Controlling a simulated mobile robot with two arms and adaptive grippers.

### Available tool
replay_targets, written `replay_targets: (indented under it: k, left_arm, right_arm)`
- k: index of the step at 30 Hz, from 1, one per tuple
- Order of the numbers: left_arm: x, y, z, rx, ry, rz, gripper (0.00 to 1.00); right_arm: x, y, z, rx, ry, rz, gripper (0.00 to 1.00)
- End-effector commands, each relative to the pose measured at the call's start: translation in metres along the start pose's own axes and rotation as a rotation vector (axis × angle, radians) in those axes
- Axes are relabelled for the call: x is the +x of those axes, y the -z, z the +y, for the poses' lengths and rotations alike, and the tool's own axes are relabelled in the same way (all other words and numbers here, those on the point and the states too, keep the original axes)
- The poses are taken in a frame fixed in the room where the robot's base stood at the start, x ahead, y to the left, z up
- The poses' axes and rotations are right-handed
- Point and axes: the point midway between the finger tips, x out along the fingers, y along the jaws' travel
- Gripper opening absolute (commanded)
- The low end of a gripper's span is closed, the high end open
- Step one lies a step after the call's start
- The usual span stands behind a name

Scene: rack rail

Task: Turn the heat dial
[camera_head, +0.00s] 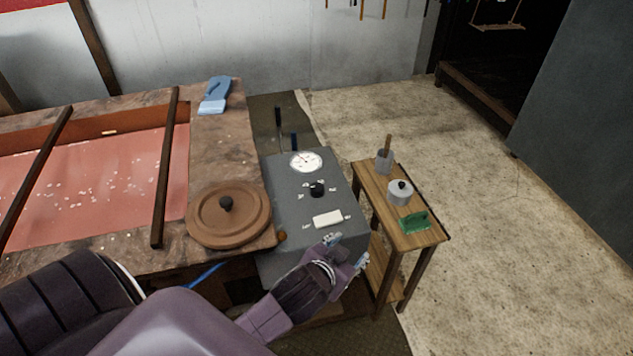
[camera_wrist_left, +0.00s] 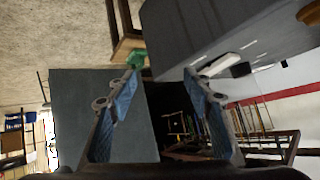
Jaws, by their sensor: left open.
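The heat dial (camera_head: 317,189) is a small black knob with white marks around it, on the sloped grey control box (camera_head: 283,222). It sits between a round white gauge (camera_head: 306,161) and a white rocker-like switch (camera_head: 328,219). My left gripper (camera_head: 348,250) is open and empty at the near right edge of the box, below the switch and apart from the dial. In the left wrist view the open fingers (camera_wrist_left: 158,95) show, with the grey box (camera_wrist_left: 225,30) beyond and the white switch (camera_wrist_left: 222,64) near the right finger. My right gripper is not in view.
A brown round lid (camera_head: 229,214) with a black knob lies on the worktop left of the box. A small wooden table (camera_head: 426,235) stands to the right, holding a grey pot (camera_head: 400,193), a cup (camera_head: 384,161) and a green item (camera_head: 415,221). Open floor lies farther right.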

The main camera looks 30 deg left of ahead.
Motion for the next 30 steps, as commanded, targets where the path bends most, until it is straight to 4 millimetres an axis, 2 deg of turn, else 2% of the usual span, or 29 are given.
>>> replay_targets:
  k: [1, 5, 6, 11, 15, 18, 21, 23, 25, 28, 30]
  left_arm:
    - [0.003, 0.023, -0.001, 0.008, 0.009, 0.065, 0.47]
    - [0.015, 0.075, 0.003, 0.033, 0.014, 0.23, 0.47]
    - [0.016, 0.093, 0.005, 0.044, 0.013, 0.287, 0.47]
    - [0.015, 0.171, 0.024, 0.117, -0.023, 0.542, 0.47]
    - [-0.001, 0.244, 0.062, 0.25, -0.123, 0.813, 0.47]
    - [-0.016, 0.278, 0.101, 0.395, -0.246, 0.982, 0.47]
    - [-0.025, 0.289, 0.139, 0.571, -0.394, 1.086, 0.47]
    - [-0.026, 0.285, 0.157, 0.689, -0.489, 1.113, 0.47]
    - [-0.02, 0.273, 0.172, 0.834, -0.602, 1.105, 0.47]
    - [0.0, 0.243, 0.176, 1.043, -0.753, 1.014, 0.47]
    - [0.02, 0.219, 0.162, 1.179, -0.842, 0.896, 0.47]
  right_arm:
    - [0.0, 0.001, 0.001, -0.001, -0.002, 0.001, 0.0]
    - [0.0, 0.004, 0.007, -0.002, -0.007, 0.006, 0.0]
    - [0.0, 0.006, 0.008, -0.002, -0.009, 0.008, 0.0]
    - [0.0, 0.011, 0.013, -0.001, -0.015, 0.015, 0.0]
    - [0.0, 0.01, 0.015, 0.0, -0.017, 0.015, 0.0]
    - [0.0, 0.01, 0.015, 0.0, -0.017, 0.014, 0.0]
    - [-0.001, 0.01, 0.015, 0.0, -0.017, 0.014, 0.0]
    - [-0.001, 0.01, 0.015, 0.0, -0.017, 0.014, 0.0]
    - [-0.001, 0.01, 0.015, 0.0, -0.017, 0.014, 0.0]
    - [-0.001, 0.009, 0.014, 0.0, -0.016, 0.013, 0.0]
    - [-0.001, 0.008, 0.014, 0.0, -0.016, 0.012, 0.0]
